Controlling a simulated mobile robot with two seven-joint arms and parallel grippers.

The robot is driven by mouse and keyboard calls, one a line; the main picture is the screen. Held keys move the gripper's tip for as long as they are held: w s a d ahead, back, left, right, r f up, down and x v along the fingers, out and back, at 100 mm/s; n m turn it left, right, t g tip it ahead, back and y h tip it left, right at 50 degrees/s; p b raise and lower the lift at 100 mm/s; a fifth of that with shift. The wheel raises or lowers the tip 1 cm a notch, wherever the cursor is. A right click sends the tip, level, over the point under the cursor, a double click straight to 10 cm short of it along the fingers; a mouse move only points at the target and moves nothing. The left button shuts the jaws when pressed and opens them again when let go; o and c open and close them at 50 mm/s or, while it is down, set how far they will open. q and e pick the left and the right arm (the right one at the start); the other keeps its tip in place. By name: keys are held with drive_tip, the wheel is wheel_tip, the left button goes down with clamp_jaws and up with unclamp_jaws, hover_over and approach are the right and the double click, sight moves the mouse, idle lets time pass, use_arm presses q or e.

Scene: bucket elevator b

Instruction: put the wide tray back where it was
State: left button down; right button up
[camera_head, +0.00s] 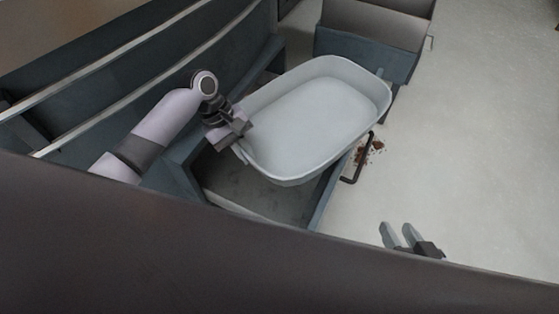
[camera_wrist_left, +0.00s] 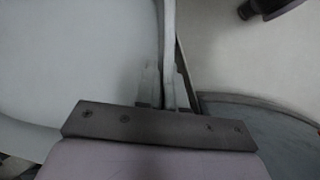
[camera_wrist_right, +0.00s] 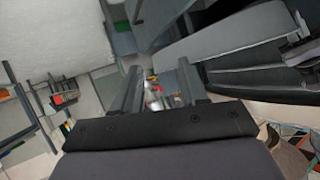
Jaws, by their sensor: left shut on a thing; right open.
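The wide tray (camera_head: 318,112) is a pale grey, empty, rounded tub in the head view. It is over an open blue-grey drawer or bin (camera_head: 270,205) with a grey floor, and sits somewhat tilted. My left gripper (camera_head: 240,140) is shut on the tray's near left rim. The left wrist view shows the rim (camera_wrist_left: 169,50) between the fingers (camera_wrist_left: 165,85). My right gripper (camera_head: 402,237) is open and empty at the lower right, apart from the tray. Its fingers (camera_wrist_right: 160,90) also show spread in the right wrist view. Whether the tray touches the drawer's edges I cannot tell.
A black handle (camera_head: 357,160) is on the drawer's right side. Another blue-grey bin (camera_head: 365,45) stands behind the tray. Rails (camera_head: 130,85) run along the left. The floor at right (camera_head: 480,130) is clear.

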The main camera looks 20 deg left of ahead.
use_arm(q)
drive_tip(key=w+d+f+n+t+b, duration=0.1)
drive_tip(key=w+f+n+b, duration=0.1)
drive_tip(key=f+b, duration=0.4)
drive_tip(key=w+d+f+n+t+b, duration=0.1)
drive_tip(key=w+f+n+b, duration=0.1)
drive_tip(key=f+n+b, duration=0.2)
drive_tip(key=w+d+f+n+t+b, duration=0.1)
drive_tip(key=w+d+f+n+b, duration=0.1)
drive_tip(key=f+b, duration=0.7)
wheel_tip(320, 180, down, 8)
drive_tip(key=shift+w+f+n+t+y+b, duration=0.15)
drive_tip(key=shift+n+t+y+b, duration=0.15)
drive_tip(key=shift+n+t+b, duration=0.1)
drive_tip(key=shift+f, duration=0.35)
wheel_tip(320, 180, down, 3)
drive_tip(key=shift+f+b, duration=0.1)
drive_tip(key=shift+b, duration=1)
drive_tip(key=shift+f, duration=0.2)
use_arm(e)
drive_tip(key=w+a+f+n+t+y, duration=0.1)
drive_tip(key=a+f, duration=0.4)
drive_tip(key=f, duration=0.6)
drive_tip(key=shift+a+f+n+t+y, duration=0.2)
drive_tip(key=shift+f+n+t+y, duration=0.15)
drive_tip(key=shift+y, duration=0.35)
drive_tip(key=shift+w, duration=0.1)
